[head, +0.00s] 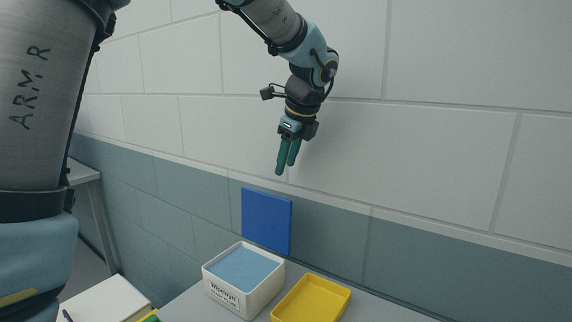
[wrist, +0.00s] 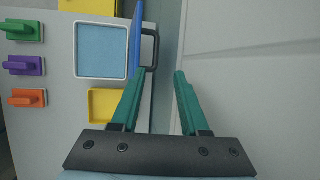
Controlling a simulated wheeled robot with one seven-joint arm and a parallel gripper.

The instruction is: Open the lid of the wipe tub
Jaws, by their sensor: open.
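The wipe tub (head: 224,296) is a white box with a printed label on its front and light blue contents showing in its open top. Its blue lid (head: 266,221) stands upright at the tub's back edge, by the wall. In the wrist view the tub (wrist: 76,50) is seen from above, with the lid (wrist: 136,40) edge-on along its right side and a dark handle (wrist: 156,48) on the lid's far face. My gripper (head: 288,157) is open and empty, above the tub and lid. In the wrist view its fingertips (wrist: 160,72) are near the lid's lower end; contact cannot be told.
A yellow tray (head: 312,299) sits beside the tub. Green (wrist: 24,31), purple (wrist: 26,66) and orange (wrist: 28,98) pieces lie left of the tub in the wrist view. A white pad (head: 105,300) is at the lower left. The tiled wall (head: 440,160) rises behind the lid.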

